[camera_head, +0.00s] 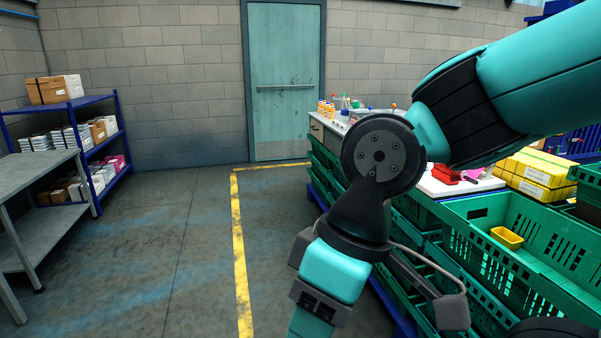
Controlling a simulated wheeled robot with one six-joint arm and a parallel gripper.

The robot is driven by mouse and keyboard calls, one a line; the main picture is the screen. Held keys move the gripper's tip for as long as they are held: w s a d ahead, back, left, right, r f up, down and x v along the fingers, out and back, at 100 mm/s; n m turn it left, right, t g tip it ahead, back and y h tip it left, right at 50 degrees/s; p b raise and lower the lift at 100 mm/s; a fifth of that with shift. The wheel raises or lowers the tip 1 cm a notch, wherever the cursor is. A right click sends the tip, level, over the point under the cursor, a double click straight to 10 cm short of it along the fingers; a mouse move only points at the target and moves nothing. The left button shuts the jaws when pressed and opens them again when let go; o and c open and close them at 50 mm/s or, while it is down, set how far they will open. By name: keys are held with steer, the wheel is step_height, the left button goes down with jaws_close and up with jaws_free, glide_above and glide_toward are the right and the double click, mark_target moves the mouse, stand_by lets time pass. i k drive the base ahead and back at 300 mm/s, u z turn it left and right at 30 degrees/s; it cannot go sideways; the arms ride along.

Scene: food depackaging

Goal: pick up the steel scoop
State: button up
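I cannot make out a steel scoop in this view. The items on the white work surface (430,187) at the right are small, and my arm covers part of that surface. My arm comes in from the upper right and bends down across the middle of the picture. Its wrist end runs toward the bottom edge, left of the green crates. The fingertips of my gripper do not show, so I cannot see whether it holds anything.
A green crate (470,209) at the right holds a small yellow tub (507,238). A red container (446,174) and yellow packs (536,174) are behind it. Bottles (345,103) stand on the far bench. A blue shelf (110,150) is left. Floor between is clear.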

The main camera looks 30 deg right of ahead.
mark_target(466, 177)
steer(key=i, duration=2.05)
steer(key=z, duration=0.55)
steer(key=i, duration=1)
steer(key=z, duration=1.8)
steer(key=i, duration=0.85)
steer(key=z, duration=0.7)
